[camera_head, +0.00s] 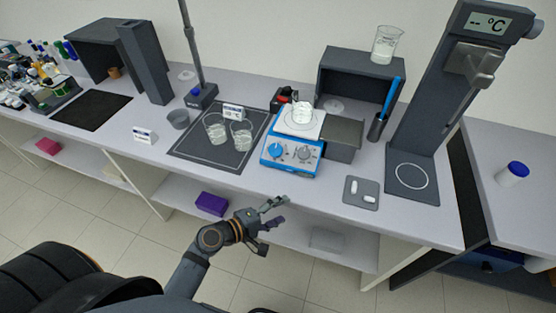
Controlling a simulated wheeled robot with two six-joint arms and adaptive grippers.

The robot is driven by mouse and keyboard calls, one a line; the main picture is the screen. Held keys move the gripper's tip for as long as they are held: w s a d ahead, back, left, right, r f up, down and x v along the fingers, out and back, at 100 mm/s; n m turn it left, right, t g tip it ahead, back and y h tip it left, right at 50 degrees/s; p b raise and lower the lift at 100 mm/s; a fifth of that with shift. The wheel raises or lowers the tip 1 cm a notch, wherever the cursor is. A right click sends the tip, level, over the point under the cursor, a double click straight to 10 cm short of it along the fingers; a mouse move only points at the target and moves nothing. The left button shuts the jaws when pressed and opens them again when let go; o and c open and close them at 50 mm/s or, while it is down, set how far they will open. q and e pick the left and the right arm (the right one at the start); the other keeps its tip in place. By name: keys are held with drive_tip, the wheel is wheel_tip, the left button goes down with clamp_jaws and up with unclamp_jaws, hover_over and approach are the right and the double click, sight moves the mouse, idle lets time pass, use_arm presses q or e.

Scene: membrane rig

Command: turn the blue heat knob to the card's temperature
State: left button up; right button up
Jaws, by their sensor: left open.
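The blue heat knob (277,150) is on the left of the front panel of a blue-and-white hotplate (292,160). A grey knob (304,154) sits to its right. A small beaker (303,113) stands on the hotplate's white top. A small card (233,112) stands behind two beakers on the dark mat, and another card (143,136) lies further left; their print is too small to read. My left gripper (272,213) is open and empty, in front of the bench and below the hotplate, apart from the knob. My right gripper is not in view.
Two glass beakers (217,129) stand on the dark mat (190,150) left of the hotplate. A grey box (343,138) is close on its right. A small pad with white pieces (361,192) and a tall stand with a °C display (489,24) are further right.

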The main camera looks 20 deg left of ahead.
use_arm(q)
drive_tip(key=w+a+r+n+t+y, duration=0.1)
drive_tip(key=w+a+r+n+t, duration=0.4)
drive_tip(key=n, duration=0.6)
drive_tip(key=n+t+y, duration=0.1)
drive_tip(key=n+y, duration=0.3)
drive_tip(key=n, duration=0.4)
approach(273, 154)
drive_tip(key=shift+s+d+f, duration=0.1)
drive_tip(key=shift+s+d, duration=0.1)
drive_tip(key=shift+s, duration=0.05)
drive_tip(key=shift+a+n, duration=0.15)
drive_tip(key=shift+n, duration=0.45)
drive_tip(key=shift+w, duration=0.35)
drive_tip(key=p+x, duration=0.2)
drive_tip(key=x, duration=0.1)
drive_tip(key=p+x, duration=0.1)
drive_tip(key=shift+w+r, duration=0.35)
drive_tip(key=shift+w, duration=0.1)
drive_tip(key=x, duration=0.1)
drive_tip(key=p+x, duration=0.1)
drive_tip(key=x, duration=0.3)
drive_tip(key=shift+f, duration=0.25)
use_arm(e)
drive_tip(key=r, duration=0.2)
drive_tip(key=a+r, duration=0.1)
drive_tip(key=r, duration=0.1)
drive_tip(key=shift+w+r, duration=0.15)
use_arm(q)
drive_tip(key=shift+c, duration=0.4)
